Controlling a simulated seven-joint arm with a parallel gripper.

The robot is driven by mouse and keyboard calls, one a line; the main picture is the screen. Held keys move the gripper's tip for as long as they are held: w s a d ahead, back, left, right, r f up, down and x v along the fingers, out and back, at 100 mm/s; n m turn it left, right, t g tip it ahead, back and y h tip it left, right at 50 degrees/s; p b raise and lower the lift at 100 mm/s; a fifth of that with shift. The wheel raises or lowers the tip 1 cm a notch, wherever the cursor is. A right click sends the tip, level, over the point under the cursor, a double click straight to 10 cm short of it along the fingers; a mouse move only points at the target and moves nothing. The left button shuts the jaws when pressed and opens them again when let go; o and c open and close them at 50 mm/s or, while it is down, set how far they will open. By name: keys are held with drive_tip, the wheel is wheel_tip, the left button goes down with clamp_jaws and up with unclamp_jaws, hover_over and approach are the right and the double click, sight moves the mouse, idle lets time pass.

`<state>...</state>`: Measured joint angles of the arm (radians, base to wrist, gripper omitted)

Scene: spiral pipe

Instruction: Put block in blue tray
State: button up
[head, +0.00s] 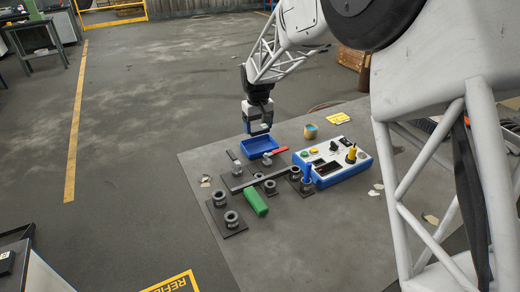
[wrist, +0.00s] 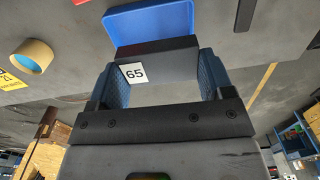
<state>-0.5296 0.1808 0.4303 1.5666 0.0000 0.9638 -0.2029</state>
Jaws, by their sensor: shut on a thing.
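My gripper (head: 259,125) hangs above the far part of the grey table, close to the blue tray (head: 259,146). In the wrist view its two blue fingers (wrist: 162,80) are shut on a dark block (wrist: 165,55) with a white "65" label. The block is held between the fingertips, and the tray (wrist: 150,22) shows just beyond it, partly hidden by it. The tray floor that shows in the head view looks empty. The block is too small in the head view to judge its exact height above the tray.
A blue-and-white control box (head: 335,163) stands right of the tray, with a yellow cup (head: 310,132) behind it. Several dark pipe fittings, a red-handled tool (head: 270,156) and a green block (head: 255,202) lie in front. The table's front right is mostly clear.

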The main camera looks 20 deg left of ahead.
drive_tip(key=shift+w+a+r, duration=0.1)
drive_tip(key=shift+w+a, duration=0.05)
drive_tip(key=shift+w, duration=0.6)
drive_tip(key=shift+w+a+r, duration=0.1)
drive_tip(key=shift+w+a, duration=0.05)
drive_tip(key=shift+w, duration=0.6)
hover_over(259, 148)
drive_tip(key=shift+s+f, duration=0.1)
drive_tip(key=shift+f, duration=2.45)
drive_tip(key=shift+f, duration=2.5)
drive_tip(key=shift+f, duration=0.15)
drive_tip(key=o, duration=1.2)
